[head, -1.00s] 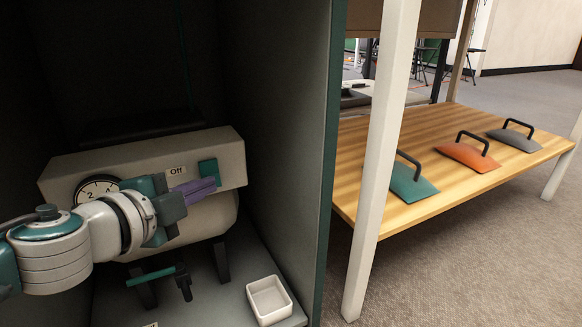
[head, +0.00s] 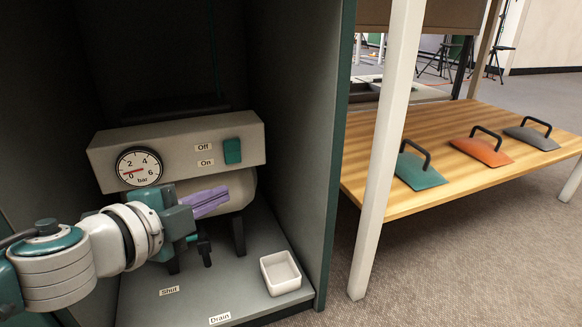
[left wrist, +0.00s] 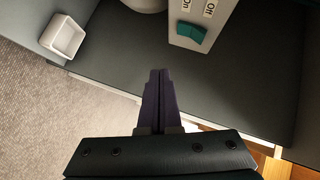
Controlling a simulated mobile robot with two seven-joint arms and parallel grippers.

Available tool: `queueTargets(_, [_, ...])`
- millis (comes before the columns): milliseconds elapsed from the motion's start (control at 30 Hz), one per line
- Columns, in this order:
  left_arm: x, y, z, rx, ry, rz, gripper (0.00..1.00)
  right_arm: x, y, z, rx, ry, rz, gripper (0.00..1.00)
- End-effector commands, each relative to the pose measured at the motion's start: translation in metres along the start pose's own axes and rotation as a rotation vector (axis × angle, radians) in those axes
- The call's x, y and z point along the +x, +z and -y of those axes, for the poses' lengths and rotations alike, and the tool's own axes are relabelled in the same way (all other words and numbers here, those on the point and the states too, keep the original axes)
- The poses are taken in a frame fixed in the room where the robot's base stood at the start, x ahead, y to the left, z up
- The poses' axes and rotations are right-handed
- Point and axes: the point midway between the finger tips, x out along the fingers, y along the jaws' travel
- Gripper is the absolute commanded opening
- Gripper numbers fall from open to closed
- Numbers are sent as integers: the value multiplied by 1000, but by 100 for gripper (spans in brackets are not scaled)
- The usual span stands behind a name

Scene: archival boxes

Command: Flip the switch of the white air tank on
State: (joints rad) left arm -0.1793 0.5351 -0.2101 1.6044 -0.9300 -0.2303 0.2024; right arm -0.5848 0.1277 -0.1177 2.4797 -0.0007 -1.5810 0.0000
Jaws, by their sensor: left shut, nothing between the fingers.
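The white air tank (head: 244,188) lies in the dark cabinet, under a pale panel (head: 110,157) with a round bar gauge (head: 139,167). The teal switch (head: 232,151) is at the panel's right end, beside an "Off" label above and an "On" label below. It also shows in the left wrist view (left wrist: 190,32); I cannot tell for sure which way it is tipped. My left gripper (head: 226,193), with purple fingers, is shut and empty, in front of the tank and below the switch. Its closed fingers (left wrist: 158,72) look apart from the switch. My right gripper is out of view.
A white open box (head: 281,273) stands on the cabinet floor at the right. Labels "Shut" (head: 169,291) and "Drain" (head: 220,318) are on the floor near a dark valve (head: 204,249). The cabinet's right wall (head: 300,130) bounds the space. A wooden shelf (head: 460,185) with handled lids is outside.

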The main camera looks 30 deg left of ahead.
Motion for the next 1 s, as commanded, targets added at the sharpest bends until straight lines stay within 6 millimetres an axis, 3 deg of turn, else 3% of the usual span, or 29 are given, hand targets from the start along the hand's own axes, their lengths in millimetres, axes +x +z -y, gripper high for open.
queueTargets(200, [-37,3,-9,1,0,5,0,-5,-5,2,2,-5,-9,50])
queueTargets(400, [-54,3,-15,1,-1,2,0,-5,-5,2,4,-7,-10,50])
queueTargets(1000, [-57,3,-15,0,-3,3,0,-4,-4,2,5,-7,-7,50])
